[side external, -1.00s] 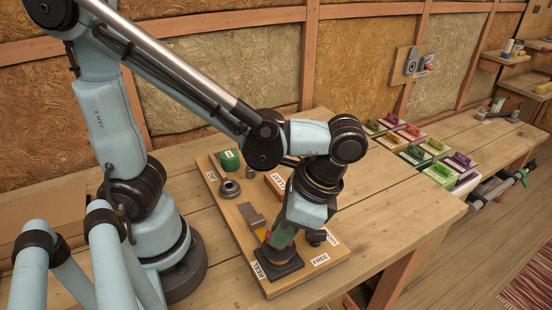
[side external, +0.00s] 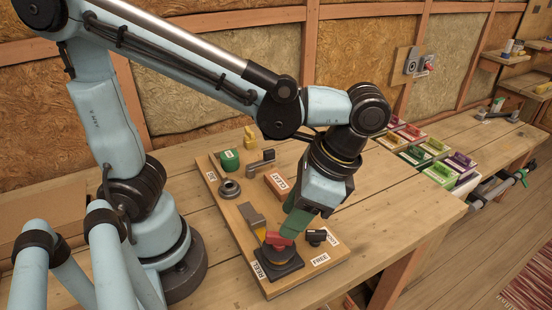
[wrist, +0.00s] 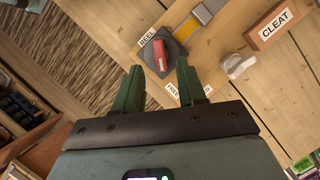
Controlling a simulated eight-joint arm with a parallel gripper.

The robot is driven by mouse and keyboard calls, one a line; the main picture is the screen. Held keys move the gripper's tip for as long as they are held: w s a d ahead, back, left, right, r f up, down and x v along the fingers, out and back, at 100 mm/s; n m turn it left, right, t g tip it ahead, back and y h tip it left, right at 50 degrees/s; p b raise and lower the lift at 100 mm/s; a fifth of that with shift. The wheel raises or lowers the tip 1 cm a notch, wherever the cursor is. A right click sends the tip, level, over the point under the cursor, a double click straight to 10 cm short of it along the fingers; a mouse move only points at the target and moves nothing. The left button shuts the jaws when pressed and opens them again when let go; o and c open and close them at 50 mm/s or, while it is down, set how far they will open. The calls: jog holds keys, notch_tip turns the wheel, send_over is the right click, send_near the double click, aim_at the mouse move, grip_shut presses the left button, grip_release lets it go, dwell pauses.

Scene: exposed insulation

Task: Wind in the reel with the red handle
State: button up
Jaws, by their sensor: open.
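The reel (side external: 279,258) is a dark square block with a red handle (side external: 278,239) on top, beside the REEL label at the near end of the wooden board (side external: 222,203). In the wrist view the red handle (wrist: 160,56) lies on the dark reel (wrist: 176,54), ahead of the fingertips. My gripper (side external: 291,231) has green fingers, is open and empty, and is tilted just above and to the right of the handle. In the wrist view the gripper (wrist: 161,72) shows its two fingers apart, with the handle beyond them. A grey and yellow strap (side external: 253,217) runs to the reel.
Coloured boxes (side external: 421,152) sit farther right. The bench front is clear.

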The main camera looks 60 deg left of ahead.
jog(key=v, duration=0.7)
jog(key=shift+r, duration=0.2)
jog(key=shift+w, duration=0.1)
jog(key=w+a+f+n+t+h, duration=0.1)
jog(key=w+a+f+n+t, duration=0.1)
jog(key=a+t, duration=0.1)
jog(key=w+a+f+n+t, duration=0.1)
jog(key=a+f+n+t, duration=0.1)
jog(key=a+t, duration=0.2)
jog(key=w+a+f+n+t+h, duration=0.1)
jog(key=w+a+f+n+t, duration=0.1)
jog(key=a, duration=0.4)
jog(key=shift+w+n+t+h, duration=0.35)
jog(key=shift+n+t, duration=0.15)
jog(key=shift+t, duration=0.4)
